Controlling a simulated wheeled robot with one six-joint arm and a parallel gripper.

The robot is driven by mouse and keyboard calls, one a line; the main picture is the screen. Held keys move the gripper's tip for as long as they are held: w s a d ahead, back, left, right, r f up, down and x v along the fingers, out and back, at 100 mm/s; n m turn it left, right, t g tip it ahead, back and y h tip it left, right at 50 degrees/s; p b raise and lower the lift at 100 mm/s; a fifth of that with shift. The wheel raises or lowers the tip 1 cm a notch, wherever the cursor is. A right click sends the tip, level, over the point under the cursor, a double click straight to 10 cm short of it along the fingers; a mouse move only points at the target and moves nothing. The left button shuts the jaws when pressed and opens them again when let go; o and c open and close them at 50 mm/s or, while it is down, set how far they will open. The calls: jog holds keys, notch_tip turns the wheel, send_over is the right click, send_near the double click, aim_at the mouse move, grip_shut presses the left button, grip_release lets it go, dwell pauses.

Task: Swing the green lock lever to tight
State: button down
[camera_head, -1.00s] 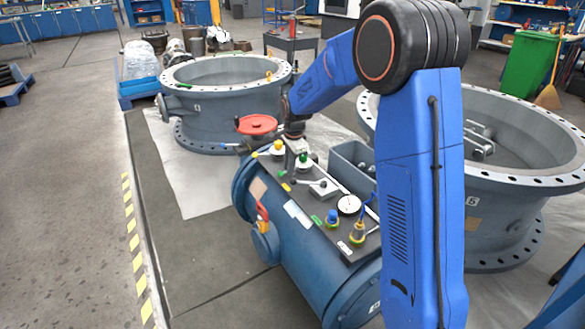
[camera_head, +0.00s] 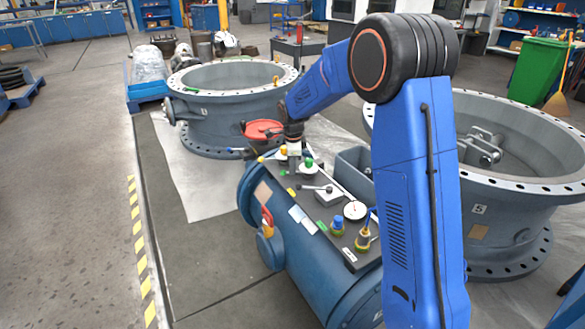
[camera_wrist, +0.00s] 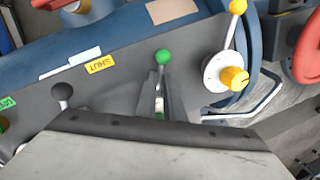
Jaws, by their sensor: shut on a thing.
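The green lock lever has a green ball knob (camera_wrist: 163,57) and a thin stem that runs down between my jaws in the wrist view. The same green knob (camera_head: 309,162) shows on the dark panel top in the head view. My gripper (camera_wrist: 161,92) is shut on the lever's stem, just below the knob. In the head view my gripper (camera_head: 294,152) is low over the panel's far end, beside the green knob. The lever's pivot is hidden by my gripper in the wrist view. A yellow SHUT label (camera_wrist: 100,64) lies left of the knob.
A yellow-knobbed lever on a round hub (camera_wrist: 228,72) stands close to the right. A black-ball lever (camera_wrist: 62,92) is to the left. A red handwheel (camera_head: 263,130) is beyond the panel. Large flanged valve bodies (camera_head: 478,208) stand around; the left floor is clear.

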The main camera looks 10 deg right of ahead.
jog(key=shift+w, duration=0.1)
jog(key=c, duration=1.9)
grip_release()
jog(key=shift+o, duration=0.2)
jog(key=s+r, duration=0.3)
jog(key=r, duration=1.4)
jog(key=shift+s+a, duration=0.2)
jog(key=shift+s+r, duration=0.1)
